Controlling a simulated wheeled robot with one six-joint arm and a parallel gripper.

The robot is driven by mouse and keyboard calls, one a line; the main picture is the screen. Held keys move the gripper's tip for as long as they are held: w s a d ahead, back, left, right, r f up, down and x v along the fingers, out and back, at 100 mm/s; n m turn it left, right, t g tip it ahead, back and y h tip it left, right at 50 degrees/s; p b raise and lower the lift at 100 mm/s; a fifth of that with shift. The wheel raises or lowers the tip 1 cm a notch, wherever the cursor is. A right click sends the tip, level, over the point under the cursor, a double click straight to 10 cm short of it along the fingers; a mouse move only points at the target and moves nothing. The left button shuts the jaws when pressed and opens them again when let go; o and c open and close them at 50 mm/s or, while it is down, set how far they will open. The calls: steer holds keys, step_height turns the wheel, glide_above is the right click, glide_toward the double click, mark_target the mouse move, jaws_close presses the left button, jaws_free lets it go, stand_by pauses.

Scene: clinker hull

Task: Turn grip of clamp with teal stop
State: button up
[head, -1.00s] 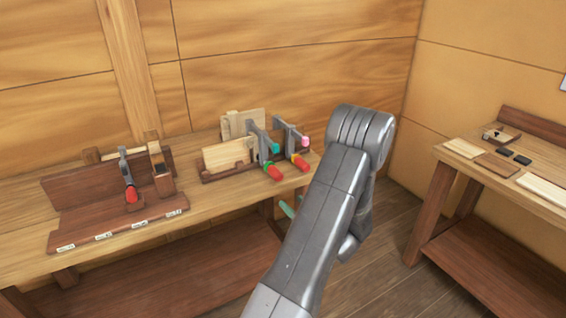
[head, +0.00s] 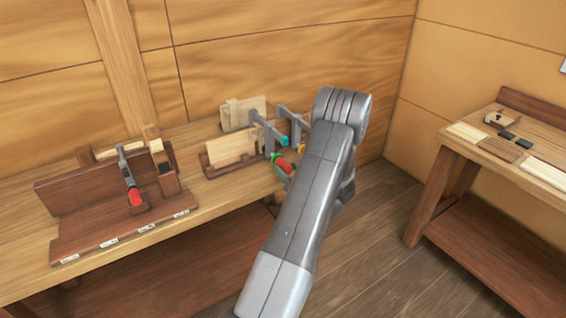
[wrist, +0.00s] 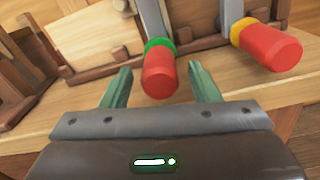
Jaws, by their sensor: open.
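The clamp with the teal stop (head: 283,140) stands at the rack on the bench in the head view. Its red grip (head: 284,166) has a green collar and points toward me. In the wrist view the same red grip (wrist: 159,76) shows in the middle, end toward the camera. My gripper (wrist: 159,68) is open, with one green finger on each side of this grip and a visible gap on both sides. Whether the fingers reach fully along the grip is hard to tell. In the head view my arm hides the gripper.
A neighbouring clamp's red grip with a yellow collar (wrist: 268,46) is close on the right in the wrist view. A third clamp's red grip (head: 136,197) is on a brown rack (head: 110,232) at left. A second bench (head: 480,190) stands at right, with floor between.

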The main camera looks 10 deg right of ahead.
mark_target(283, 166)
steer(key=shift+p+x, duration=0.35)
steer(key=shift+x, duration=1.4)
steer(key=c, duration=1)
steer(key=shift+f+b, duration=0.15)
steer(key=shift+b, duration=0.5)
